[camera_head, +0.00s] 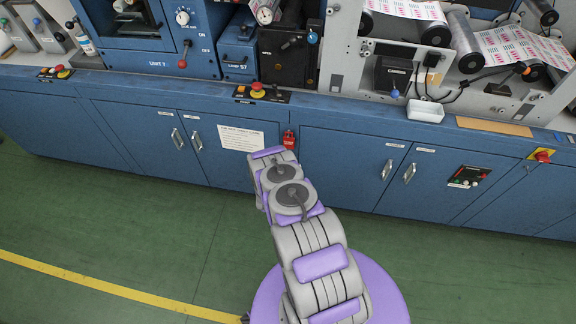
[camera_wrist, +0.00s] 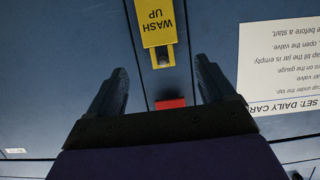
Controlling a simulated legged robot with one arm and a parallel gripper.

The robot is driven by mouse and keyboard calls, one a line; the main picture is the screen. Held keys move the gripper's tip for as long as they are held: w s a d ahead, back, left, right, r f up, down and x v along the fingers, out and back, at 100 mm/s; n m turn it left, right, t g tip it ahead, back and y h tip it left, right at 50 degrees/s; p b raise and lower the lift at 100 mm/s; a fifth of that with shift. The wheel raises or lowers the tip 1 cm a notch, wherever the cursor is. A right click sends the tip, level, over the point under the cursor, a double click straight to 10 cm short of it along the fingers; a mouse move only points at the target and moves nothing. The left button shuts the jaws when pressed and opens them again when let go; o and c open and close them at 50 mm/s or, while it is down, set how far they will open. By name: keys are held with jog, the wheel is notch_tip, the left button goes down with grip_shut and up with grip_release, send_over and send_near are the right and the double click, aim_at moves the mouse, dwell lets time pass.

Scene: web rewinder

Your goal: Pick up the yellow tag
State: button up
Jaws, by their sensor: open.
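The yellow tag (camera_wrist: 157,24) reads "WASH UP" upside down in the wrist view, against the blue cabinet front. Its narrow slotted end (camera_wrist: 163,56) points toward my gripper. My gripper (camera_wrist: 158,68) is open, with one dark finger on each side of that narrow end and nothing held. The tag's wide part lies just beyond the fingertips. I cannot tell how far the tag is in depth. A red part (camera_wrist: 171,103) shows between the fingers, partly hidden by my gripper. In the head view the tag is not visible and my arm covers that area.
A red fitting (camera_head: 290,139) sits on the cabinet front (camera_head: 340,150) beside a white notice (camera_head: 228,137), which also shows in the wrist view (camera_wrist: 285,65). Door handles (camera_head: 387,169) stick out nearby. An emergency button (camera_head: 257,88) is on the ledge above. The green floor (camera_head: 130,220) is clear.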

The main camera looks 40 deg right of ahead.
jog(key=b+x, duration=0.1)
jog(key=x, duration=0.2)
jog(key=b+x, duration=0.1)
jog(key=x, duration=0.1)
jog(key=shift+w+d+f, duration=0.1)
jog(key=shift+w+f, duration=0.15)
jog(key=shift+f, duration=0.1)
jog(key=shift+r, duration=0.1)
jog(key=shift+c, duration=0.6)
jog(key=c, duration=1)
